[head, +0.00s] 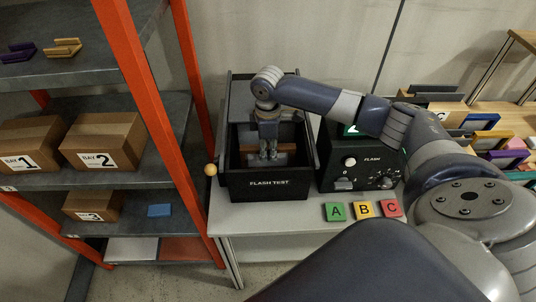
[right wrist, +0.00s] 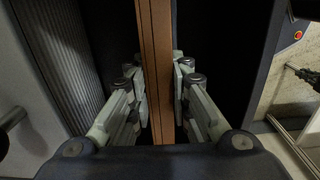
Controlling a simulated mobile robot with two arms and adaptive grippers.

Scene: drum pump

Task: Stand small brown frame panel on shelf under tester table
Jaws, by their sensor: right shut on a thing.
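My right gripper (head: 268,157) reaches down into the black flash test box (head: 268,190) on the tester table (head: 290,215). It is shut on the small brown frame panel (head: 283,158), which shows only partly behind the fingers and inside the box. In the right wrist view the brown panel (right wrist: 157,60) stands edge-on between the fingers of the gripper (right wrist: 160,100), dark walls on both sides. My left gripper cannot be made out.
An orange-posted rack (head: 150,100) with cartons (head: 103,140) and a blue piece (head: 160,210) stands at the left. Right of the box are the flash unit (head: 360,165) and tiles A, B and C (head: 363,209). Coloured panels (head: 485,125) stand at the far right.

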